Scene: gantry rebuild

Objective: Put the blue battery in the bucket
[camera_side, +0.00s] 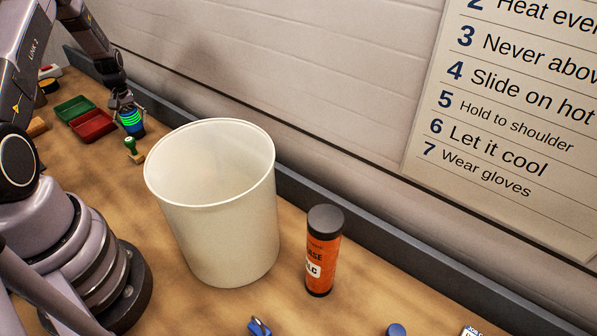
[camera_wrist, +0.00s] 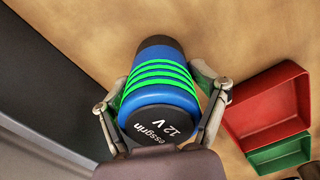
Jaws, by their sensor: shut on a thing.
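The blue battery (camera_wrist: 160,85) has bright green stripes, a dark end and "12 V" lettering. My gripper (camera_wrist: 160,92) is shut on it, with one finger on each side, in the wrist view. In the side view the battery (camera_side: 133,123) hangs under my gripper (camera_side: 127,108) at the far left, behind and left of the bucket. Whether it touches the table is hard to tell. The cream bucket (camera_side: 225,235) stands upright and open in the middle of the table. The part of its inside that shows is empty; its floor is hidden.
A green-handled stamp (camera_side: 131,146) stands between the battery and the bucket. A red tray (camera_side: 92,125) and a green tray (camera_side: 74,108) lie to the left. An orange tube with a black cap (camera_side: 323,255) stands right of the bucket. A wall runs behind.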

